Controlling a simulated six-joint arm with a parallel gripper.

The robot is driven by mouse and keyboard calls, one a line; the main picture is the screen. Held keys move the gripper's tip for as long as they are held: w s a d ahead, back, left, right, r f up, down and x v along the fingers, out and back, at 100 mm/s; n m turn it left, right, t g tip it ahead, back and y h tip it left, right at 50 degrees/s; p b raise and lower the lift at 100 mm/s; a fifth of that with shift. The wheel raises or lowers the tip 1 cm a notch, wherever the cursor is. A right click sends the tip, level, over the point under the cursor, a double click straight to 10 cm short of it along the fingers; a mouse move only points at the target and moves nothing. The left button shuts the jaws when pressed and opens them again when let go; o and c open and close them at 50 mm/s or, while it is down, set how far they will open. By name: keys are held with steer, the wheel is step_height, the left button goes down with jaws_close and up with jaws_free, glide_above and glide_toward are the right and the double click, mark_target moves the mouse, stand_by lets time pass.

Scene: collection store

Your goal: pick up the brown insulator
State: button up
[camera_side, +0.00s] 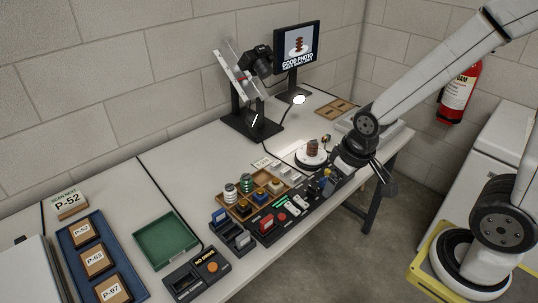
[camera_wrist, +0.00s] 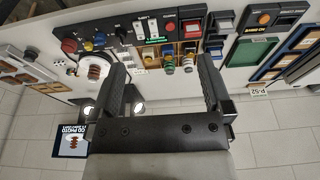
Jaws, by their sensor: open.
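The brown insulator (camera_side: 313,147) stands upright on a round white turntable (camera_side: 300,160) in the side view, just left of my wrist. In the wrist view the insulator (camera_wrist: 95,71) is on the same white disc, left of my left-hand finger and outside the jaws. My gripper (camera_wrist: 164,78) is open, with nothing between its two black fingers. In the side view my wrist partly hides the area right of the turntable, and the fingertips are hard to make out.
A wooden tray (camera_side: 235,210) with several other insulators stands left of the turntable. A black control panel with coloured buttons (camera_side: 267,224) runs along the front edge. A bright lamp (camera_side: 299,99), a camera (camera_side: 259,60) and a monitor (camera_side: 298,47) stand behind. A green tray (camera_side: 166,240) is empty.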

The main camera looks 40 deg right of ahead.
steer(key=w+d+m, duration=0.3)
steer(key=w+d, duration=0.1)
steer(key=w, duration=0.6)
steer(key=m+g+h, duration=0.2)
steer(key=m, duration=0.9)
glide_above(313, 140)
steer(key=a, duration=0.1)
step_height(313, 140, down, 12)
steer(key=shift+s+a+r, duration=0.1)
steer(key=shift+r, duration=0.05)
steer(key=shift+d+f+n, duration=0.2)
steer(key=shift+f+n, duration=0.1)
steer(key=shift+f, duration=1)
steer(key=shift+d+f, duration=0.2)
steer(key=shift+f, duration=1.1)
steer(key=shift+d+f, duration=0.2)
steer(key=shift+f, duration=1.05)
